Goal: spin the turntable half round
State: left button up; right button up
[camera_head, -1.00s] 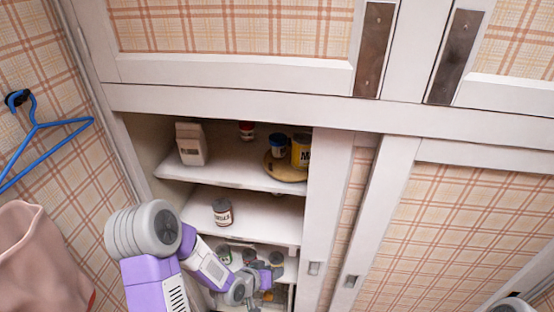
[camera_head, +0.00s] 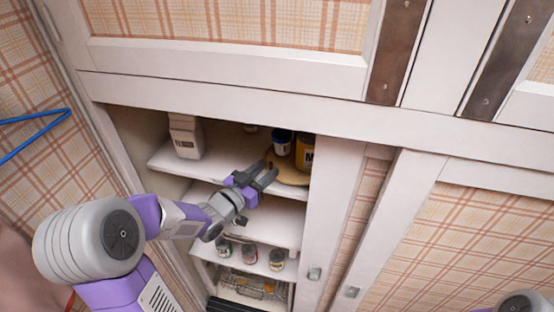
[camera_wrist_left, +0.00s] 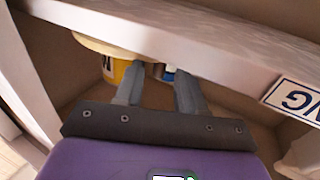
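The turntable (camera_head: 292,178) is a round tan disc at the right end of the upper cupboard shelf. A yellow can (camera_head: 304,152) and a blue jar with a white lid (camera_head: 281,143) stand on it. My left gripper (camera_head: 266,186) is open and empty, just in front of the shelf and left of the turntable's front edge. In the left wrist view the turntable rim (camera_wrist_left: 105,47) shows upside down beyond the spread fingers (camera_wrist_left: 158,82), with the yellow can (camera_wrist_left: 124,72) beside it. I cannot tell whether a finger touches the rim. My right gripper is out of view.
A white carton (camera_head: 186,137) stands at the upper shelf's left end. The shelf edge (camera_wrist_left: 200,45) crosses close to the fingers in the left wrist view. Several jars (camera_head: 249,254) stand on a lower shelf.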

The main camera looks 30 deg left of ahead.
pick_arm(q)
jog(key=shift+w+d, duration=0.2)
jog(key=shift+w, duration=0.95)
jog(key=shift+w+d, duration=0.2)
jog(key=shift+w, duration=0.95)
jog(key=shift+c, duration=0.3)
grip_shut()
